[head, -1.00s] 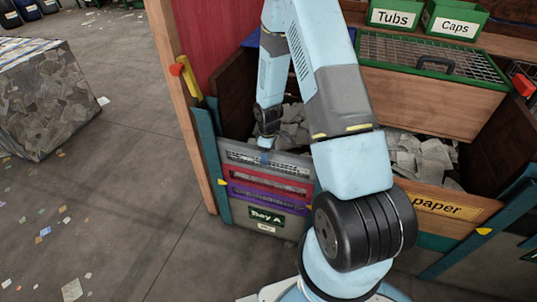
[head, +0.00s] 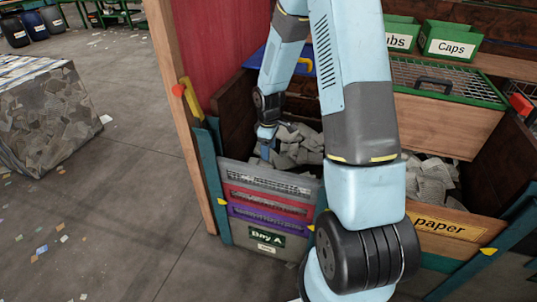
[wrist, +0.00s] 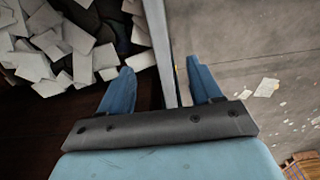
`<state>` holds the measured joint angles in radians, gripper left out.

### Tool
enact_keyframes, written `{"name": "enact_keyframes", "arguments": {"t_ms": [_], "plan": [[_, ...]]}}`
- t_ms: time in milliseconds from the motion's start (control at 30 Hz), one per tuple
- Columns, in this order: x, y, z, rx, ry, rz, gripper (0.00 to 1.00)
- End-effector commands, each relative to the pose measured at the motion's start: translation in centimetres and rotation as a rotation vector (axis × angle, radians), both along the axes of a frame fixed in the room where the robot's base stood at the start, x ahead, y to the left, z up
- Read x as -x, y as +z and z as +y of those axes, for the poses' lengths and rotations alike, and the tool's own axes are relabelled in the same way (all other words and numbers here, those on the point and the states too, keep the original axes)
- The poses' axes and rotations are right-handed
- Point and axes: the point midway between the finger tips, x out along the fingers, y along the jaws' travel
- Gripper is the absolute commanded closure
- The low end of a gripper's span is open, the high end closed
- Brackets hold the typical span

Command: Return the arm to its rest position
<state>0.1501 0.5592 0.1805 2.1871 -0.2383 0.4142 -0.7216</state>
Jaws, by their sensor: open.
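My arm reaches down from the top of the head view, and its gripper (head: 265,152) hangs just above the top edge of the Bay A front panel (head: 285,262). In the wrist view my gripper (wrist: 160,68) has its two blue fingers spread with nothing between them. A thin grey panel edge (wrist: 160,40) runs between the fingers in that picture; I cannot tell how far below them it lies. Grey paper scraps (head: 300,150) fill the bay behind the panel.
A bale (head: 45,115) of pressed scrap stands on the floor at left. A wooden post (head: 185,110) stands left of the bay. A paper bay (head: 440,222) is at right, with a mesh-lidded box (head: 450,115) and a green Caps bin (head: 455,42) behind. The floor between bale and bay has only litter.

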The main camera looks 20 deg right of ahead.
Motion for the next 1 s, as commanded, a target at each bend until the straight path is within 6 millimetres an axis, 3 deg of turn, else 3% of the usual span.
{"name": "enact_keyframes", "arguments": {"t_ms": [633,767,1000], "plan": [[0.0,1.1,-0.1,0.004,-0.010,-0.008,0.36],[0.2,3.8,-0.3,0.017,-0.050,-0.033,0.36],[1.9,11.1,-0.7,0.040,-0.174,-0.101,0.36]]}}
